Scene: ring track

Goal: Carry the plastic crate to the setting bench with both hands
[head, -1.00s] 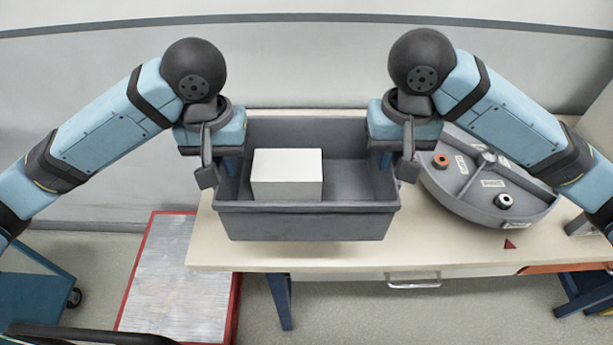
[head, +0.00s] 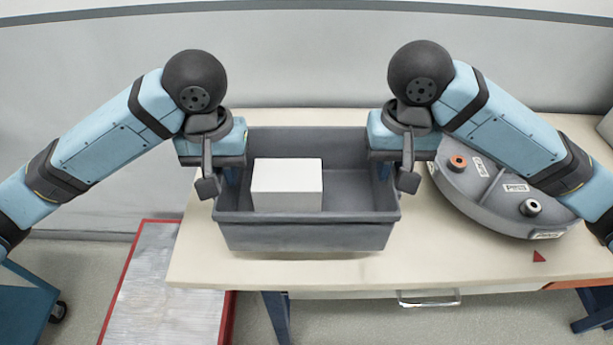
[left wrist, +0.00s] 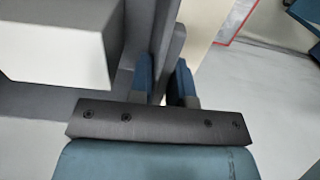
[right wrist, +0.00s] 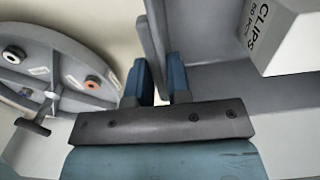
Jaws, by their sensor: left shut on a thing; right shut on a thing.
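The grey plastic crate (head: 305,237) is over the near part of the bench (head: 480,262), with a white box (head: 287,185) inside it. My left gripper (head: 222,180) is shut on the crate's left wall; in the left wrist view its blue fingers (left wrist: 165,85) sit on both sides of that wall. My right gripper (head: 392,175) is shut on the right wall, also between its fingers in the right wrist view (right wrist: 160,82). The crate looks level. I cannot tell whether its underside touches the bench top.
A grey round-edged tray (head: 490,205) with an orange-ringed part (head: 458,161) and a white-ringed part (head: 531,207) lies right of the crate. A red triangle (head: 539,256) marks the bench near it. A red-edged metal platform (head: 150,290) is on the floor at left.

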